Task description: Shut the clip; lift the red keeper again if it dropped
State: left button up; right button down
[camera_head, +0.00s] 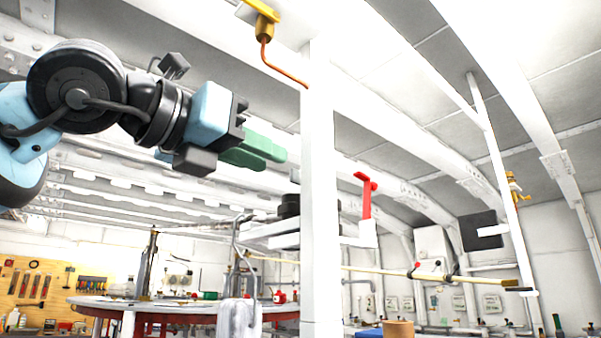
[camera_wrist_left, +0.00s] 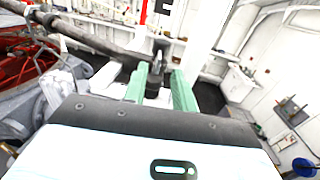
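The red keeper (camera_head: 367,195) stands upright on a white block right of the white post, its top bent left. A thin red strip (camera_wrist_left: 143,12) at the top of the left wrist view may be the same keeper. A black round part on white bars (camera_head: 289,205) sits left of the post; it may belong to the clip. The wrist view shows a dark bar (camera_wrist_left: 95,38) running to a dark knob (camera_wrist_left: 157,72) seen between my fingers. My left gripper (camera_head: 262,150) has green fingers, apart, up and left of the black part, apparently empty. My right gripper is out of view.
The white post (camera_head: 318,200) stands close to the left fingertips. A yellow handle (camera_head: 262,15) hangs above. A long thin rod (camera_head: 400,272) crosses behind, lower right. A round workbench (camera_head: 180,305) is at lower left. Open air surrounds the left arm's underside.

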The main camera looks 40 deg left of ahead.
aim_at(291, 169)
pick_arm(q)
jog(key=shift+w+a+p, duration=0.1)
jog(key=shift+w+p, duration=0.5)
jog(key=shift+w, duration=3.25)
grip_shut()
